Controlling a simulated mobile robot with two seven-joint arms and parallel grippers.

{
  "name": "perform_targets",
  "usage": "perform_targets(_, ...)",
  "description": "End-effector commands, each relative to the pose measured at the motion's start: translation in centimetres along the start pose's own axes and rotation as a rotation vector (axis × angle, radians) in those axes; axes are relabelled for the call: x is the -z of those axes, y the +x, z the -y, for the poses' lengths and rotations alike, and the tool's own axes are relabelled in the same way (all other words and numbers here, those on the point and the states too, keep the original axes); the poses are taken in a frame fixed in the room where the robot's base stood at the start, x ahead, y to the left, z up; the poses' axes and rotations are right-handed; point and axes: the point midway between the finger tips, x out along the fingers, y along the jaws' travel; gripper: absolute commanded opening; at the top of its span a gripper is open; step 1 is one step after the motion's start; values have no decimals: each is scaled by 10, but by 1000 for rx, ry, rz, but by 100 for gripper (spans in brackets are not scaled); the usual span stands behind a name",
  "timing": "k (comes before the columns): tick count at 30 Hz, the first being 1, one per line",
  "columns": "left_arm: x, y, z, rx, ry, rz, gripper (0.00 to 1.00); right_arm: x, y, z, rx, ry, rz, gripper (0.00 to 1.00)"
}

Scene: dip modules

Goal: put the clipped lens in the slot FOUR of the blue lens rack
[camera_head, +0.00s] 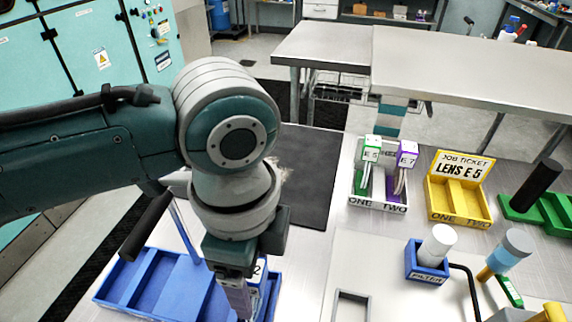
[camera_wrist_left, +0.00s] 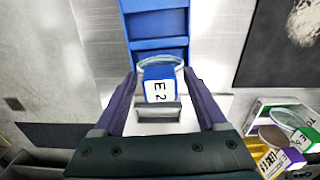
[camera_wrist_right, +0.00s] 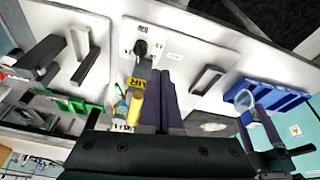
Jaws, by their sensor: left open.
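The clipped lens, a clear disc with a blue clip marked E 2 (camera_wrist_left: 158,92), stands at the near end of the blue lens rack (camera_wrist_left: 156,25) in the left wrist view. In the head view the rack (camera_head: 120,283) is at bottom left, with the clip (camera_head: 260,268) partly behind my left gripper (camera_head: 238,300). My left gripper's open fingers (camera_wrist_left: 162,76) flank the clip, with visible gaps. The lens disc (camera_wrist_right: 243,100) also shows at the rack in the right wrist view. The slot labels cannot be read. My right gripper (camera_wrist_right: 158,75) is shut and empty.
A white tray (camera_head: 378,205) holds green E 5 and purple E 7 clips. Beside it is a yellow tray (camera_head: 460,205) with a ticket reading LENS E 5. A blue FILTER holder (camera_head: 426,266) stands nearer. A black handle (camera_head: 147,225) rises behind the rack.

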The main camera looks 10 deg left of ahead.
Motion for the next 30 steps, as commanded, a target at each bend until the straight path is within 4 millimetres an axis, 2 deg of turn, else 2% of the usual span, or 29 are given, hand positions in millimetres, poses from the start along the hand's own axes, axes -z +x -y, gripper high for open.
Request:
perform_targets(5,0,-9,1,3,0,-2,74,1,-3,0,0,0,0,0)
perform_targets(8,1,-26,1,4,1,-3,74,2,-6,0,0,0,0,0)
perform_targets(15,1,-80,2,4,0,-3,74,4,-11,-1,-2,-2,0,0)
perform_targets(21,1,-113,1,3,0,-3,74,4,-13,-2,-4,-4,0,0)
perform_targets(26,0,-123,0,0,0,-1,74,4,-13,-2,-4,-4,0,0)
perform_targets(30,3,-121,-3,-1,-11,-15,74,4,-13,-2,-4,-4,0,0)
